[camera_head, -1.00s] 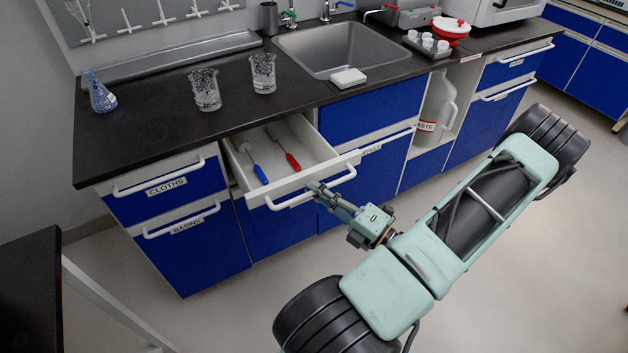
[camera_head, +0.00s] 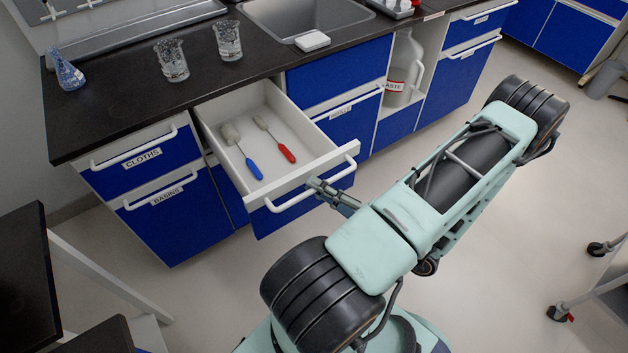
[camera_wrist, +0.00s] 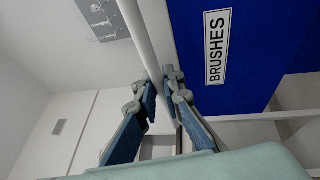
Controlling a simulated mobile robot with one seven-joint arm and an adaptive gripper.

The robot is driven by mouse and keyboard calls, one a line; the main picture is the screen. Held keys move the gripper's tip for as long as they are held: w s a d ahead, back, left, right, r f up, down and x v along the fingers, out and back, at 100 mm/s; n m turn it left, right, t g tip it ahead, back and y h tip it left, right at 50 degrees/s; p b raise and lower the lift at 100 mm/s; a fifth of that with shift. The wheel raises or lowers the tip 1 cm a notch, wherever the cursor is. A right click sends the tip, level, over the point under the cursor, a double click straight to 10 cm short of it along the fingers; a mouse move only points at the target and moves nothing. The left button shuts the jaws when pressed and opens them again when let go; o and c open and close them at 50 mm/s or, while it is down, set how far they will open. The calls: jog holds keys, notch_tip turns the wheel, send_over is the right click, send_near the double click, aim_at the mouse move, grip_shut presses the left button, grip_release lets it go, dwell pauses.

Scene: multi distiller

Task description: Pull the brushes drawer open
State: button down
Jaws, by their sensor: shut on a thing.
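The brushes drawer (camera_head: 222,163) is pulled well out from under the counter in the head view. A blue-handled brush (camera_head: 252,167) and a red-handled brush (camera_head: 285,152) lie inside it. Its blue front (camera_wrist: 225,50) with the BRUSHES label (camera_wrist: 217,48) fills the right of the wrist view. In the wrist view, my fingers (camera_wrist: 160,92) are shut around the handle bar (camera_wrist: 140,40), one on each side.
The cloths drawer (camera_head: 140,158) and the basins front (camera_head: 165,203) are shut at the left. Glass beakers (camera_head: 172,62) and a flask (camera_head: 66,72) stand on the black counter (camera_head: 120,105). A dark table (camera_head: 25,270) stands at the lower left. A wheeled cart (camera_head: 605,285) is at the right.

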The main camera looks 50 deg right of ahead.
jog(key=c, duration=2)
grip_release()
jog(key=v, duration=1.2)
